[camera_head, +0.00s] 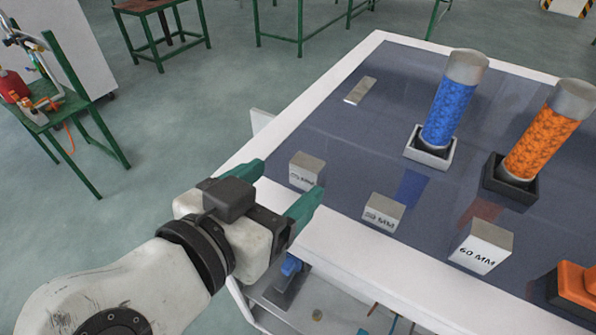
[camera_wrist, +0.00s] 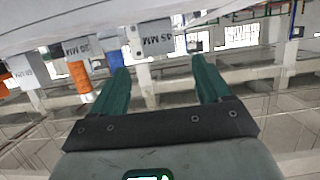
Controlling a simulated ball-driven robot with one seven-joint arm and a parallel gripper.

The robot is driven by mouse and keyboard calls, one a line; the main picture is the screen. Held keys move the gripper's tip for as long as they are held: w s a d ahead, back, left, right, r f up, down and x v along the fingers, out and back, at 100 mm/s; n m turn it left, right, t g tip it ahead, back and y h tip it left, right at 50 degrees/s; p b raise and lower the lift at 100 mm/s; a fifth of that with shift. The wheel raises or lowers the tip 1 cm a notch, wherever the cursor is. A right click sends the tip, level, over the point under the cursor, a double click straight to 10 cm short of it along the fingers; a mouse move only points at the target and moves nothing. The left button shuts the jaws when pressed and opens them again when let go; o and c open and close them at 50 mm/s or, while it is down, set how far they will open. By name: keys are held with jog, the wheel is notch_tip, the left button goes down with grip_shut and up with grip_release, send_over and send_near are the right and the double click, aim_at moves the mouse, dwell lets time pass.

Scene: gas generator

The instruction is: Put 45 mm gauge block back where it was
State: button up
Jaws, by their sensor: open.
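My gripper (camera_head: 279,190) is open and empty at the table's near left edge. In the wrist view its green fingers (camera_wrist: 160,66) are apart, with a grey labelled block (camera_wrist: 151,36) ahead of the gap. The nearest block in the head view (camera_head: 307,171) stands on the dark tabletop just beyond the fingertips. A second block (camera_head: 384,213) stands to its right, and a block marked 60 MM (camera_head: 483,247) farther right. The labels of the nearest and second blocks are too small to read surely, so I cannot tell which is the 45 mm gauge block.
A flat metal piece (camera_head: 360,91) lies toward the table's far left. A blue-filled cylinder (camera_head: 451,107) and an orange-filled cylinder (camera_head: 545,135) stand in bases at the right. An orange object (camera_head: 575,286) sits at the right edge. The white table rim (camera_head: 340,259) runs along the near side.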

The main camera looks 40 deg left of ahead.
jog(key=shift+v, duration=1.35)
